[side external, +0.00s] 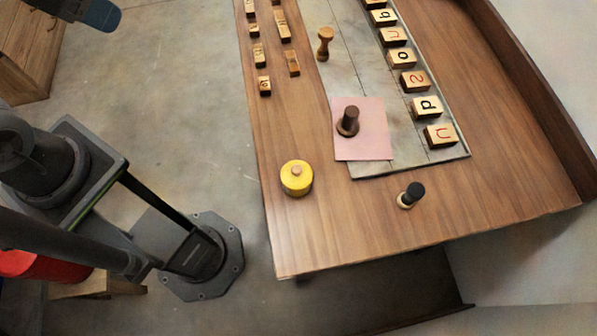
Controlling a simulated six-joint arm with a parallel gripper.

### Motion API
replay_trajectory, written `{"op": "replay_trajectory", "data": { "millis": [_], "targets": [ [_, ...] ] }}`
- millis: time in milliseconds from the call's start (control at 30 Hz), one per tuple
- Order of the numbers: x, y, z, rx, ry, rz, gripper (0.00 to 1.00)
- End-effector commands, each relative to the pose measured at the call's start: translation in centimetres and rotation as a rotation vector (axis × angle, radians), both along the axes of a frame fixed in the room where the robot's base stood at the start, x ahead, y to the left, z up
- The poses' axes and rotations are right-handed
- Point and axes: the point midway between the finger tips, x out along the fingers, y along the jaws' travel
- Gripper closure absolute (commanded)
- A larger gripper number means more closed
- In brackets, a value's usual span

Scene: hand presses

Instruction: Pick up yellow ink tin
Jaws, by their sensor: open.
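The yellow ink tin (294,184) stands upright on the wooden table (330,235), near its left edge. It is round, with a small pale knob on its lid. It stands clear of the things around it, left of and below the pink sheet. Parts of my arm show at the left, beside the table. I cannot make out my gripper in this view, and nothing touches the tin.
A pink sheet (376,147) with a dark-handled stamp (348,121) lies on a grey slab (405,163). Letter blocks (440,135) line the slab's right side. A black-knobbed stamp (412,195) stands right of the tin. Small wooden blocks (264,86) stand farther back. The front table area is clear.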

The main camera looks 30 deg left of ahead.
Motion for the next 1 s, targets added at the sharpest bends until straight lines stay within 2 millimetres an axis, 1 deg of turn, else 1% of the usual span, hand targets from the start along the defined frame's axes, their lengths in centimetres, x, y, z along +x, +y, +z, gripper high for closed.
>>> {"op": "replay_trajectory", "data": {
  "millis": [133, 400, 633, 733, 767, 867, 967, 1000],
  "targets": [
    [0.0, 0.0, 0.0, 0.0, 0.0, 0.0, 0.4],
    [0.0, 0.0, 0.0, 0.0, 0.0, 0.0, 0.15],
    [0.0, 0.0, 0.0, 0.001, 0.001, -0.003, 0.14],
    [0.5, -0.5, 0.0, 0.011, 0.015, -0.044, 0.14],
    [0.8, -0.8, 0.0, 0.018, 0.024, -0.071, 0.14],
    [2.2, -2.5, -0.1, 0.052, 0.068, -0.21, 0.14],
    [4.1, -5.3, -0.7, 0.104, 0.123, -0.407, 0.14],
    [4.8, -6.6, -1.1, 0.125, 0.144, -0.492, 0.14]
  ]
}}
